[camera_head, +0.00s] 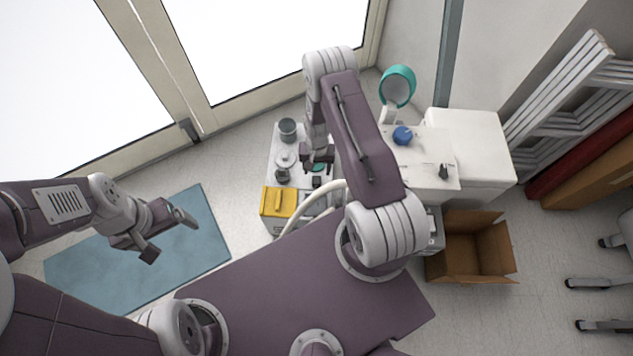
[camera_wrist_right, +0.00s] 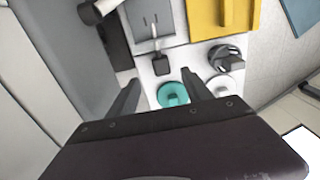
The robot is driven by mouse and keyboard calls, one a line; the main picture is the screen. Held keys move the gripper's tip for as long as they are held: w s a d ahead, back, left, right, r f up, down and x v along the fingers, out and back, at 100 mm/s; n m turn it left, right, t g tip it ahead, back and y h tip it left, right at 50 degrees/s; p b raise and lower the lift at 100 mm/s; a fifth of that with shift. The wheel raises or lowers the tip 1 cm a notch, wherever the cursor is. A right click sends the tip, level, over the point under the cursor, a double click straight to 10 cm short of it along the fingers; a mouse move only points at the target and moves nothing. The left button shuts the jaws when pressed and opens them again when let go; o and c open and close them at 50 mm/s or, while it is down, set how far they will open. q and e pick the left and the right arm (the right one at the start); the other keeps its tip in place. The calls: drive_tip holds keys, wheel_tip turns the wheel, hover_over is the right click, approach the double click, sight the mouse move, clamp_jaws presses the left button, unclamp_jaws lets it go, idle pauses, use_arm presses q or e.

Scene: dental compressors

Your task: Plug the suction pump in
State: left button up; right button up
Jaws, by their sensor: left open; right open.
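My right gripper (camera_head: 318,160) is open over the white unit (camera_head: 272,160) beside the glass doors. In the right wrist view, its fingers (camera_wrist_right: 160,78) are spread and empty, with a round teal piece (camera_wrist_right: 173,96) showing between them. Just beyond the fingertips is a small black block (camera_wrist_right: 160,64), which looks like a plug, also visible in the head view (camera_head: 316,181). A thin stem runs from it to a grey plate with slots (camera_wrist_right: 152,20). I cannot tell whether it is plugged in. My left gripper (camera_head: 168,235) is open and empty above the blue mat.
A yellow box (camera_head: 279,202), a dark knob (camera_wrist_right: 225,58) and a grey cup (camera_head: 288,130) are close to the right gripper. A white hose (camera_head: 310,199) curves nearby. An open cardboard box (camera_head: 470,250) stands to the right. The blue mat (camera_head: 90,270) is clear.

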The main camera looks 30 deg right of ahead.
sight(317, 181)
wheel_tip(317, 181, down, 3)
drive_tip(key=shift+f+b, duration=0.15)
drive_tip(key=shift+b, duration=0.45)
wheel_tip(317, 181, down, 5)
drive_tip(key=b, duration=0.3)
drive_tip(key=shift+w+f, duration=0.1)
clamp_jaws()
drive_tip(key=shift+r, duration=0.2)
